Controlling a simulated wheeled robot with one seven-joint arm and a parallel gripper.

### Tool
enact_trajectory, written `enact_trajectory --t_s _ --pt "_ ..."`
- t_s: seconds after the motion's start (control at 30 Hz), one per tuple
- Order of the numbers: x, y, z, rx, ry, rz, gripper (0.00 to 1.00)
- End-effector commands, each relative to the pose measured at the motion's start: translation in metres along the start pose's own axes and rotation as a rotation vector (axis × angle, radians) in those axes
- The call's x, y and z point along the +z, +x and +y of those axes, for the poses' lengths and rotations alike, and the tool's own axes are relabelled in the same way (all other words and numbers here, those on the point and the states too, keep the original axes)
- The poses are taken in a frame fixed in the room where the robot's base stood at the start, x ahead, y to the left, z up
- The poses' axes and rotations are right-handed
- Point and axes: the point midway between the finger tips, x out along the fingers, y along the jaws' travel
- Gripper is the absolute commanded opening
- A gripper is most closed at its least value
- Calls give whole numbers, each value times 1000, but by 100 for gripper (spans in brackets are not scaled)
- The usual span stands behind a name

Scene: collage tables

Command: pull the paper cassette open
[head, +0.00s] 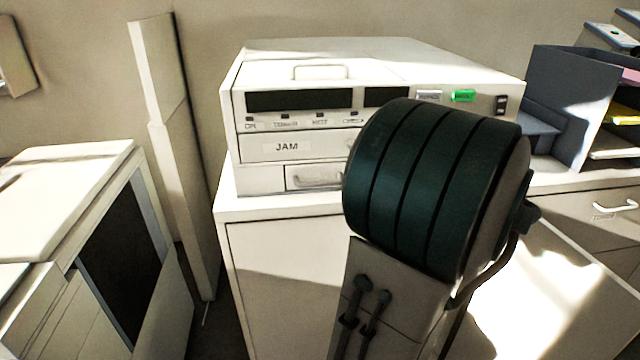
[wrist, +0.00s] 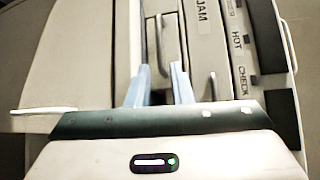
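The paper cassette (head: 296,182) is the low front drawer of the white printer (head: 450,65), under the panel marked JAM (head: 287,147). It looks pushed in, flush with the front. Its pale bar handle (head: 318,181) shows left of my arm, which hides the cassette's right part. The wrist view is turned on its side; there the handle (wrist: 161,45) stands upright in the picture, just beyond my gripper (wrist: 159,66). The two pale blue fingers are apart, one on each side of the handle's line. I cannot tell whether they touch it. My gripper is hidden in the head view.
The printer stands on a white cabinet (head: 285,275). A tall pale panel (head: 180,150) and another white machine (head: 60,200) stand at left. A dark file holder (head: 565,85) and a drawer with a white handle (head: 615,209) are at right.

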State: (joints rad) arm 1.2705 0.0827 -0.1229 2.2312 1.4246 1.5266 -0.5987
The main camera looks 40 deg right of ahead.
Motion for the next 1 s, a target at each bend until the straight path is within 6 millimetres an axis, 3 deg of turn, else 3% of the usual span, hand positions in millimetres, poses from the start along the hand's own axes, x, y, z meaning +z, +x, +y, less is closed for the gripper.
enact_trajectory --t_s 0.3,0.5,0.7,1.0 --pt "2 69 0 3 3 -6 20" --pt "1 102 0 2 2 -4 20" --pt "1 117 0 2 1 -3 20" --pt "1 119 1 3 1 -2 20"
